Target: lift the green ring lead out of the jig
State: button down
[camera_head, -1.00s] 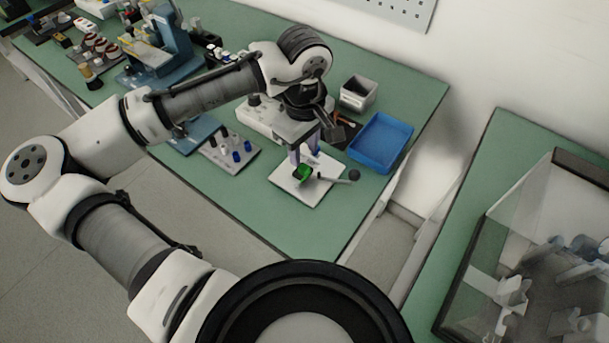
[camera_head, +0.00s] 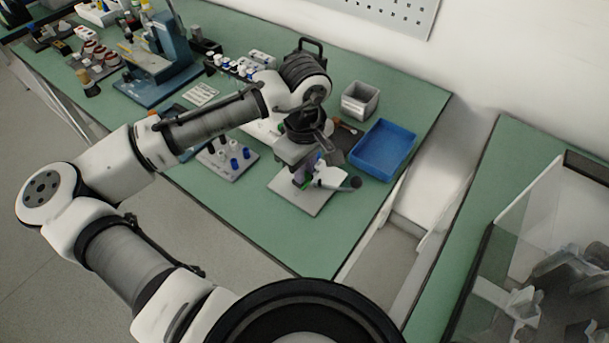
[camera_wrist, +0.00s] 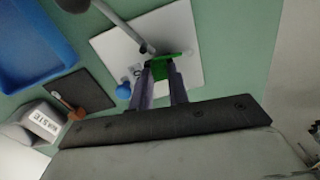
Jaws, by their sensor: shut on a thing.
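The jig is a white square plate (camera_head: 299,202) on the green bench, with a lever ending in a dark ball knob (camera_head: 355,183). In the wrist view the plate (camera_wrist: 186,38) lies beyond my fingertips, and the grey lever (camera_wrist: 124,27) reaches toward them. The green ring lead (camera_wrist: 161,69) shows between and just past my fingertips. My gripper (camera_wrist: 161,81) is shut on it. In the head view my gripper (camera_head: 304,175) is low over the plate and hides most of the green part. I cannot tell whether the lead is clear of the jig.
A blue tray (camera_head: 382,150) and a grey waste bin (camera_head: 360,101) stand behind and right of the jig. A board with blue and white pegs (camera_head: 231,163) lies to the left. A blue knob (camera_wrist: 123,91) is close beside my fingers. The bench in front is bare.

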jog(key=shift+r+p, duration=1.2)
jog(key=shift+r, duration=0.05)
